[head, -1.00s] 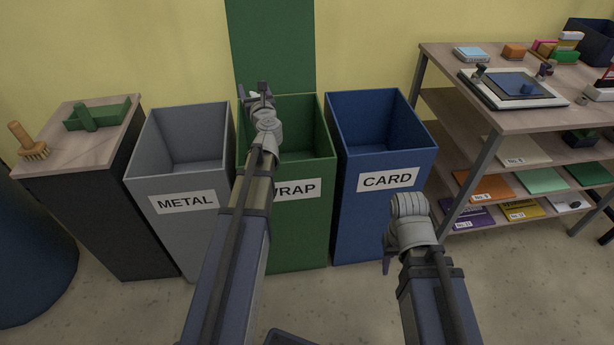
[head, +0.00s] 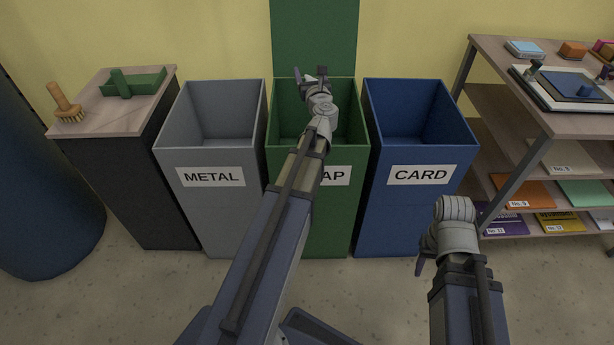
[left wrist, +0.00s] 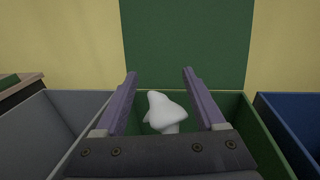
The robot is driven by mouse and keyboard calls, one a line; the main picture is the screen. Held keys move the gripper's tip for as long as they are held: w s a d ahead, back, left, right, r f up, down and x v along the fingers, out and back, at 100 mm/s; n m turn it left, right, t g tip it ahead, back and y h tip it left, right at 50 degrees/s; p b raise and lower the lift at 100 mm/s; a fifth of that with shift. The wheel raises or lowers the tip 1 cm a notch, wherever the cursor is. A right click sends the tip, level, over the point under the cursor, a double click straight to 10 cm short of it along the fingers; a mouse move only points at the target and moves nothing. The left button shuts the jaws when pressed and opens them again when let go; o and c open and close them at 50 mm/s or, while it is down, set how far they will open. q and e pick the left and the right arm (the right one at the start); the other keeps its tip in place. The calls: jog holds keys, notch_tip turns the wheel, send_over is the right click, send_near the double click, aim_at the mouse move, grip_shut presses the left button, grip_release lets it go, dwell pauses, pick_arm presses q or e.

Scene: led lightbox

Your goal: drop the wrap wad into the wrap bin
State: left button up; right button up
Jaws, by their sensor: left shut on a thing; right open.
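The wrap bin (head: 340,222) is the open green bin in the middle, its label partly hidden by my left arm. My left gripper (head: 313,76) is above the rear part of its opening. In the left wrist view the fingers (left wrist: 159,78) are shut on the wrap wad (left wrist: 166,112), a lumpy white piece, with the green bin (left wrist: 252,130) below and around it. In the head view the wad is mostly hidden by the gripper. My right gripper (head: 423,262) is open, low in front of the blue bin; its fingers are mostly hidden.
The grey METAL bin (head: 215,215) stands left and the blue CARD bin (head: 410,215) right, both open. A dark cabinet (head: 125,185) with a brush (head: 66,104) and green tray (head: 145,82) is further left. A shelf table (head: 500,60) stands right. A wall is behind.

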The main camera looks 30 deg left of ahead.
pick_arm(q)
notch_tip(320, 180, down, 3)
jog(key=shift+r+b, duration=0.2)
jog(key=shift+b, duration=0.6)
pick_arm(e)
notch_tip(320, 180, down, 2)
jog(key=shift+f, duration=0.25)
pick_arm(q)
jog(key=o, duration=1.3)
jog(key=shift+s, duration=0.1)
jog(key=v, duration=0.7)
jog(key=shift+s+d, duration=0.2)
jog(key=shift+d, duration=0.05)
pick_arm(e)
jog(key=shift+s+d, duration=0.1)
